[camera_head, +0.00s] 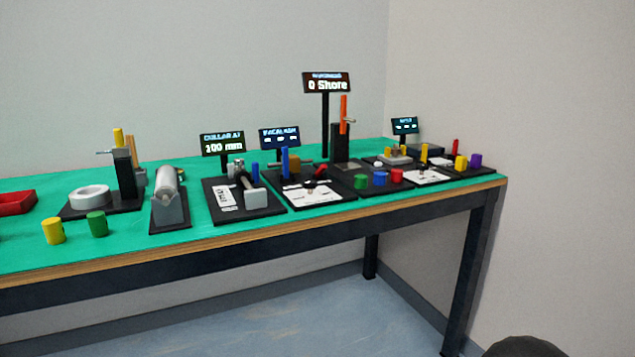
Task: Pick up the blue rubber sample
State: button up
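A short blue cylinder (380,178), which looks like the blue rubber sample, stands near the front edge of the table. It is between a green cylinder (360,182) and a red cylinder (396,176), in front of the stand with the "Shore" display (327,83). Taller, slimmer blue pieces also stand to its left, one on a black base (285,162) and a smaller one (255,170). My gripper does not show in this view.
The green-topped table (170,252) carries several black-based devices with small displays. A yellow cylinder (53,231) and another green cylinder (97,224) stand at the front left. The floor (290,320) in front looks clear.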

aim_at(379, 177)
jog(key=u, duration=0.75)
jog(key=i, duration=0.45)
jog(key=z, duration=0.05)
